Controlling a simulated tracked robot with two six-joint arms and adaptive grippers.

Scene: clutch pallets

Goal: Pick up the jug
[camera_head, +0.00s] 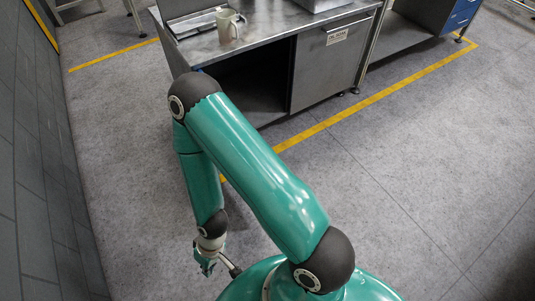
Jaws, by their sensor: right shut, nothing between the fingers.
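A pale grey-green jug (227,25) with a handle stands upright on the metal workbench (262,32), near its front left part. My right gripper (206,268) hangs low over the floor at the bottom of the view, well away from the bench and the jug. It is shut and empty. My green arm runs across the middle of the view in front of the bench. My left gripper is not in view.
A metal tray (190,25) lies on the bench beside the jug. The bench has an open dark bay and a labelled cabinet door (325,65). A blue drawer unit (460,15) stands at the far right. Grey floor (400,160) is clear; a dark wall runs along the left.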

